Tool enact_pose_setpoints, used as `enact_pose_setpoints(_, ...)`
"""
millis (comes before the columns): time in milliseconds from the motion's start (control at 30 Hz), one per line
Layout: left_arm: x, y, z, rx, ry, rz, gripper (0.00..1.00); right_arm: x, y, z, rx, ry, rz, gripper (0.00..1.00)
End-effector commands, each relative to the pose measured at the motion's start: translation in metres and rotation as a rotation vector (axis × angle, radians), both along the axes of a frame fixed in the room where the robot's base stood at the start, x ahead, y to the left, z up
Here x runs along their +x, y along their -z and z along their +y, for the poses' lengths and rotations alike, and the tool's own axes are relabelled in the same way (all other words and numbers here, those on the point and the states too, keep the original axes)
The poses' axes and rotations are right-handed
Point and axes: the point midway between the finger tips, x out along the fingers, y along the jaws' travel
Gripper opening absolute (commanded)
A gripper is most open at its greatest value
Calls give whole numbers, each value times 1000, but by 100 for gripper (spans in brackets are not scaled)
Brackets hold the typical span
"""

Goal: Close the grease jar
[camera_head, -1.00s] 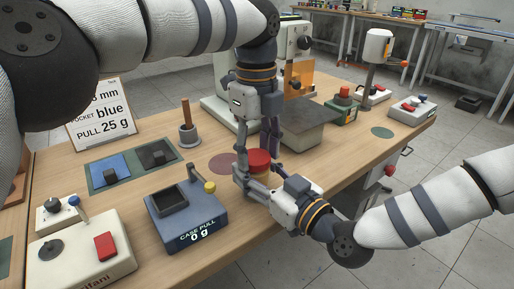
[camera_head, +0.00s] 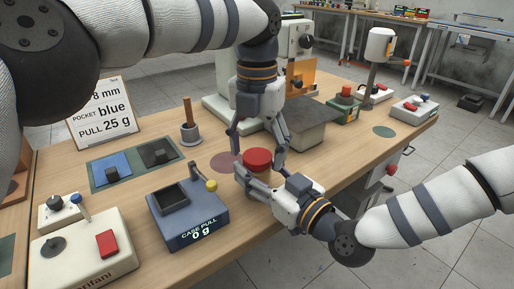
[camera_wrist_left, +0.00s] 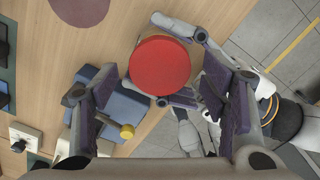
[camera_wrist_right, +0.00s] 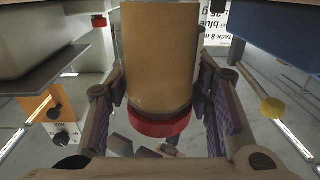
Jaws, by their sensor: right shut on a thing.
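The grease jar has an amber body (camera_wrist_right: 160,55) and a round red lid (camera_head: 257,159). The lid also shows from above in the left wrist view (camera_wrist_left: 160,66). It sits on the jar's top; I cannot tell whether it is tight. My right gripper (camera_head: 257,180) is shut on the jar body, with one finger on each side in the right wrist view, which is upside down. My left gripper (camera_head: 258,152) points down over the lid. Its fingers are spread and stand apart from the lid in the left wrist view.
A blue case-pull gauge (camera_head: 188,217) stands left of the jar. A grey-topped block (camera_head: 308,122) and a press (camera_head: 225,108) stand behind it. A pot with a stick (camera_head: 189,133) and a sign (camera_head: 105,110) are at the left. The table's front edge is close to my right gripper.

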Motion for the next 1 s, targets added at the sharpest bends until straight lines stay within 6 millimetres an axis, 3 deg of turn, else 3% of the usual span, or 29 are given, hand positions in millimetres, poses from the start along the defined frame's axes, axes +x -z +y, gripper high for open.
enact_pose_setpoints(167,0,-1,0,0,-1,0,67,0,0,0,0,0,0,0)
enact_pose_setpoints(500,0,-42,0,1,-2,0,67,0,0,0,0,0,0,0)
enact_pose_setpoints(833,0,-45,0,1,-8,1,63,0,0,0,0,0,0,0)
enact_pose_setpoints(933,0,-45,0,2,-115,1,63,0,0,0,0,0,0,0)
enact_pose_setpoints(1000,0,-46,1,5,-296,3,63,0,0,0,0,0,0,0)
